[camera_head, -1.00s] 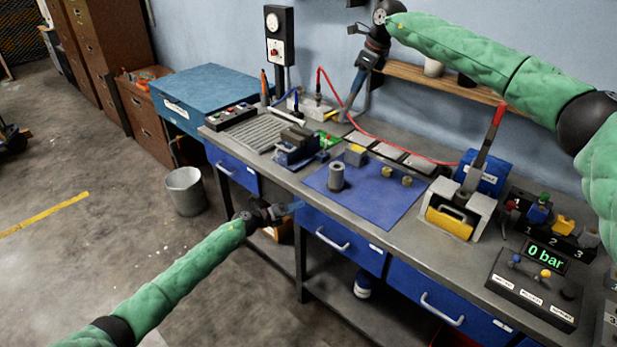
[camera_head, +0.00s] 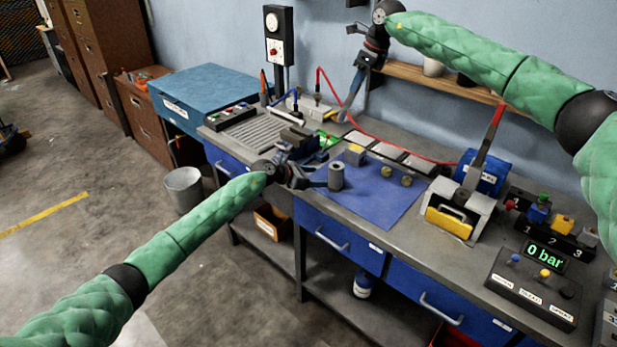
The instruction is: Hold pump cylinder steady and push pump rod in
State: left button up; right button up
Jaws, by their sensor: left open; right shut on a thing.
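A short grey cylinder (camera_head: 336,178), which looks like the pump cylinder, stands upright on the blue mat (camera_head: 385,208), its round top facing up. My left gripper (camera_head: 322,184) is open at the cylinder's left side, low over the bench's front edge. Whether its fingers touch the cylinder or reach around it cannot be told. My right gripper (camera_head: 346,112) points down near the back of the bench, behind the mat. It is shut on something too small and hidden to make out. I cannot clearly identify the pump rod.
A dark vise (camera_head: 294,141) stands left of the mat. A lever press (camera_head: 465,205) stands at right. The mat's front is clear.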

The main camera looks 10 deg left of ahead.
aim_at(330, 177)
pick_arm(q)
jog(key=x, duration=0.9)
jog(key=shift+w+d+f, duration=0.1)
jog(key=shift+w+d, duration=0.1)
jog(key=shift+d, duration=0.05)
pick_arm(e)
jog(key=shift+d, duration=0.1)
